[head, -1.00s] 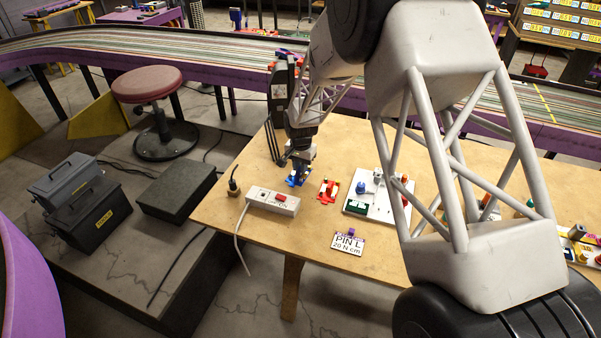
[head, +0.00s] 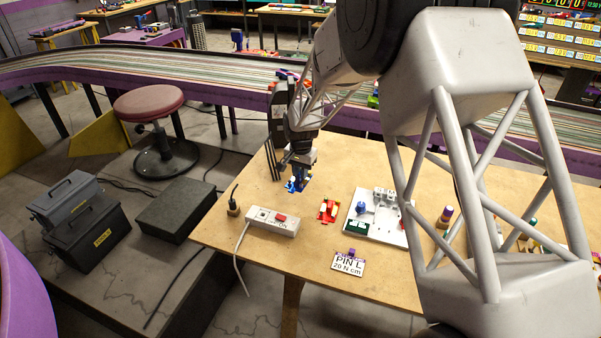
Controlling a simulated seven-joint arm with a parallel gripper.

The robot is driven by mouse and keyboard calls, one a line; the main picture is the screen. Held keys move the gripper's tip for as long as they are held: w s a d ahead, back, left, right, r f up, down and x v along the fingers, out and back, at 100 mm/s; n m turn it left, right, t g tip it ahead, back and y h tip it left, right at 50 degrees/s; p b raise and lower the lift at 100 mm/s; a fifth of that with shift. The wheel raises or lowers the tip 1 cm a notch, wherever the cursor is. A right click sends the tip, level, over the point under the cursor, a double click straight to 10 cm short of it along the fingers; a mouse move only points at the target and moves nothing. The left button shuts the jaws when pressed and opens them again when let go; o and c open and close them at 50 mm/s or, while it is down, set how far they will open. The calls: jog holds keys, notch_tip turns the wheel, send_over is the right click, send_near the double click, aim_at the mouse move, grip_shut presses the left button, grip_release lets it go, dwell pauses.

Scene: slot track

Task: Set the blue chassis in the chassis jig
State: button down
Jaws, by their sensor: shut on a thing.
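The blue chassis (head: 291,186) is small and partly hidden by the fingers in the head view. My gripper (head: 299,183) points down and is shut on it, over the left part of the wooden table. I cannot tell how high it is above the table top. A white board (head: 365,236) with a blue knob, a green block and grey parts lies to the right of the gripper. I cannot tell whether this board is the chassis jig.
A white power strip (head: 272,221) with a cable and a dark peg (head: 233,207) are at the front left. Bare table lies behind.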

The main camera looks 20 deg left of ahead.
jog(key=c, duration=1.8)
grip_release()
grip_shut()
jog(key=w+d, duration=0.2)
jog(key=d, duration=1.2)
jog(key=n, duration=0.1)
send_over(387, 216)
jog(key=shift+s+f, duration=0.1)
jog(key=shift+f, duration=0.8)
jog(key=shift+f, duration=0.15)
jog(key=shift+f, duration=2.35)
jog(key=shift+f, duration=0.95)
